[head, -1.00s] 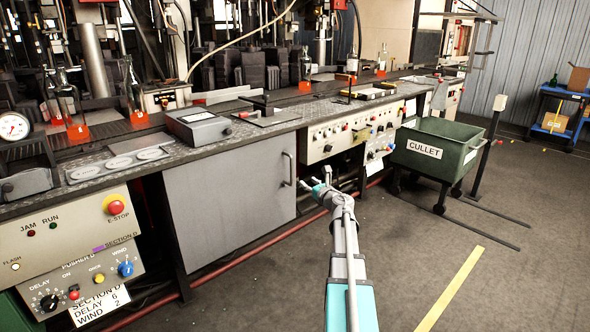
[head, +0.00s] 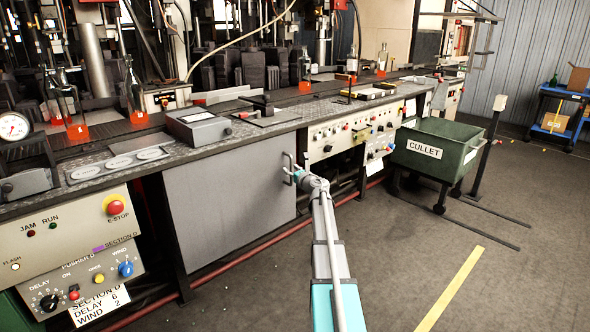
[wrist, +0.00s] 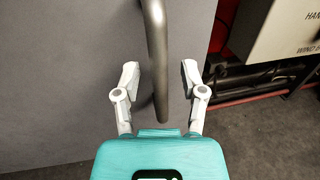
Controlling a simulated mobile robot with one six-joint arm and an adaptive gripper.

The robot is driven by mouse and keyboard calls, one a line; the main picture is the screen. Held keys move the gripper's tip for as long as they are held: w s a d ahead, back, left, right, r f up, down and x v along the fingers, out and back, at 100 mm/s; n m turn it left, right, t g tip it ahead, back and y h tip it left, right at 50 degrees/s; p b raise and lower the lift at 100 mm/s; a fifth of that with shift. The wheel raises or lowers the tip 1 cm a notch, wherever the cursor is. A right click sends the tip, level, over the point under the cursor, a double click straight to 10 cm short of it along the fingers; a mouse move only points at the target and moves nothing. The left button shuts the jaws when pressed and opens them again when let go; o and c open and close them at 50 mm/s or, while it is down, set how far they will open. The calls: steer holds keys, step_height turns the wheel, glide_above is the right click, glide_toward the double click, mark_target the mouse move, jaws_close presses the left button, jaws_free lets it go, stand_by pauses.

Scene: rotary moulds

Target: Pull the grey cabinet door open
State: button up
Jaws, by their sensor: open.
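The grey cabinet door (head: 225,205) is a flat panel under the workbench and looks closed in the head view. Its vertical bar handle (head: 289,167) is near the door's right edge. In the wrist view the handle (wrist: 157,55) runs down from the top between my two fingers. My gripper (head: 287,175) is at the handle; in the wrist view my gripper (wrist: 159,80) is open, with one finger on each side of the bar and a gap on both sides. The handle's lower end is close to the teal gripper body.
A control panel (head: 340,137) with knobs is right of the door. A red pipe (head: 240,261) runs low along the floor. A green cullet cart (head: 427,150) stands further right. The floor in front of the door is clear, with a yellow line (head: 450,290).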

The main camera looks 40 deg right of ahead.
steer(key=shift+w, duration=0.25)
jaws_close()
